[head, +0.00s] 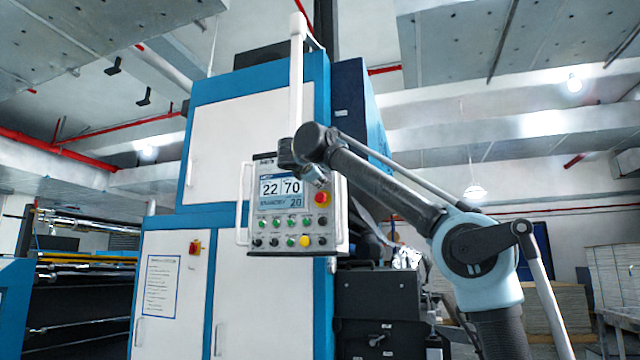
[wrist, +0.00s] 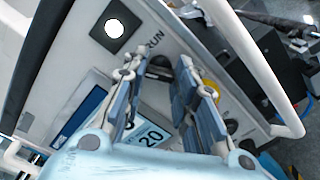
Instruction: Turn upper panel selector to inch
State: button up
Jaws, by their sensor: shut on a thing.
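The control panel (head: 281,219) hangs on the blue and white machine, with a lit display (head: 281,190) reading 22, 70 and 20. My gripper (head: 318,180) is in front of the panel's upper right corner and hides the upper selector in the head view. In the wrist view my gripper (wrist: 164,72) has its two fingers around a dark selector knob (wrist: 160,62), shut on it. A label that seems to read RUN (wrist: 155,39) is beside the knob. The fingers hide much of the knob, so its pointing direction cannot be told.
Several small buttons and a yellow button (head: 305,241) fill the lower panel. A white side handle (wrist: 247,62) runs along the panel's edge, close to my gripper.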

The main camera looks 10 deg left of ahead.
jog(key=shift+f, duration=0.15)
jog(key=o, duration=1.1)
jog(key=s, duration=0.8)
jog(key=s+a, duration=0.1)
jog(key=s, duration=0.2)
jog(key=shift+s, duration=0.4)
